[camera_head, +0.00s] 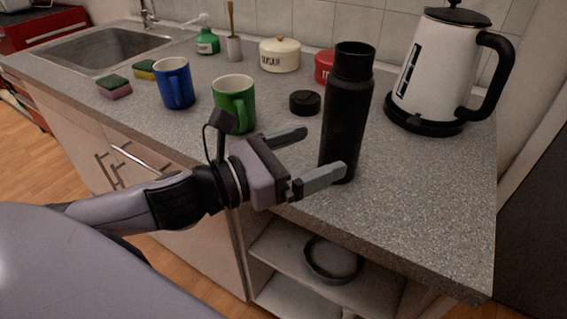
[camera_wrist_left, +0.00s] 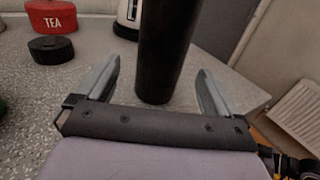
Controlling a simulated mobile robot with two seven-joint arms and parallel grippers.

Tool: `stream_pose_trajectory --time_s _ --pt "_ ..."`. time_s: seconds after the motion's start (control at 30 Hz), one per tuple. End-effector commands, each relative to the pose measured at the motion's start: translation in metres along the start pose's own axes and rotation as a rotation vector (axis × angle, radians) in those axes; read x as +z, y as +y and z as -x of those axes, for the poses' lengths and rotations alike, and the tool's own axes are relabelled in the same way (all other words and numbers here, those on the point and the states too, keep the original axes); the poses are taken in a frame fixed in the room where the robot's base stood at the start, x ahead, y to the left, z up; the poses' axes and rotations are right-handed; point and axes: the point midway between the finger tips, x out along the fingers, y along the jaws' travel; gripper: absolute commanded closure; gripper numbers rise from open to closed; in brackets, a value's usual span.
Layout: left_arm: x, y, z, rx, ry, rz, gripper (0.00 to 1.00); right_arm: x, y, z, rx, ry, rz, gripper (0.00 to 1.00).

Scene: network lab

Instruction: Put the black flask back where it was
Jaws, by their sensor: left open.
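The black flask (camera_head: 347,115) stands upright and uncapped on the grey counter, right of the middle in the head view. In the left wrist view the flask (camera_wrist_left: 165,50) rises just beyond the gap between my fingers. My left gripper (camera_head: 312,157) is open, its fingers pointing at the flask's lower part, with nothing held. In the left wrist view my left gripper (camera_wrist_left: 158,92) has a finger on either side of the flask's line. A round black lid (camera_head: 304,103) lies on the counter left of the flask. My right gripper is not in view.
A white kettle (camera_head: 440,70) stands right of the flask. A green mug (camera_head: 234,104) and a blue mug (camera_head: 174,83) stand to the left. A red tin (camera_head: 324,66) and a cream tin (camera_head: 280,55) are behind. The counter (camera_head: 430,185) is clear at front right.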

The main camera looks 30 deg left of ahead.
Motion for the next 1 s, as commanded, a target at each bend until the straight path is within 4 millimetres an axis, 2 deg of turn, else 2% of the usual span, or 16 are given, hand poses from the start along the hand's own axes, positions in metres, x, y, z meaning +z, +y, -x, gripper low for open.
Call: stream_pose_trajectory --time_s 0.1,0.23,0.5,1.0 --pt "-0.003 -0.002 0.017 -0.006 0.005 -0.004 0.04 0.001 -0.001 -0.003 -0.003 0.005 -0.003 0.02" --pt "0.002 -0.001 0.022 -0.001 0.000 0.006 0.04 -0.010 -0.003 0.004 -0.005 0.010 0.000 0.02" --pt "0.002 -0.001 0.036 -0.001 -0.001 0.005 0.04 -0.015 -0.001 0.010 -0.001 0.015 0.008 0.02" --pt "0.001 -0.001 0.043 -0.004 0.000 0.000 0.04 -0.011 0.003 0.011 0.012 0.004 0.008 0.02"
